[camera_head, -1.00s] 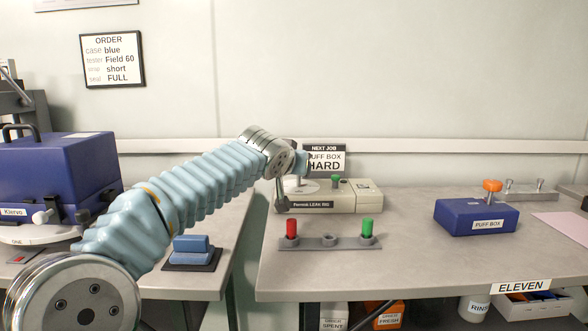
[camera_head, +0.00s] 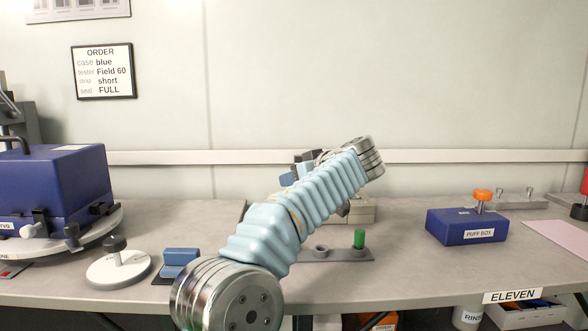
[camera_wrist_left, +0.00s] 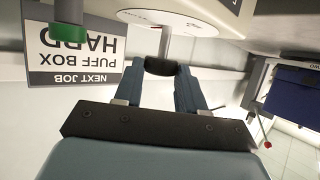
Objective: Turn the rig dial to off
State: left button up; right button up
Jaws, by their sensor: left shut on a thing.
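The beige leak rig (camera_head: 362,211) stands on the right-hand bench, mostly hidden behind my left arm in the head view. In the left wrist view, which is upside down, the dial's dark knob (camera_wrist_left: 160,67) sits on a pale stem below a white marked disc (camera_wrist_left: 172,19). My left gripper (camera_wrist_left: 160,78) has its blue fingers on either side of this knob and is shut on it. The marks on the disc are too small to read, so the dial's setting cannot be told. My right gripper is not in view.
A grey rack with a green peg (camera_head: 359,239) stands in front of the rig. A blue puff box (camera_head: 466,225) with an orange knob is to the right. A NEXT JOB sign (camera_wrist_left: 75,50) is behind the rig. A white knobbed disc (camera_head: 118,268) lies on the left bench.

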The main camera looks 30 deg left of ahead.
pick_arm(q)
jog(key=shift+w+d+r+n+g+p, duration=0.1)
jog(key=shift+w+n+g+p, duration=0.1)
jog(key=shift+n+g+p, duration=0.75)
jog(key=shift+n+g+y+p, duration=0.25)
jog(key=shift+g+y+p, duration=0.05)
jog(key=shift+g+p, duration=0.15)
jog(key=shift+f, duration=0.2)
jog(key=o, duration=1.1)
jog(key=shift+c, duration=0.2)
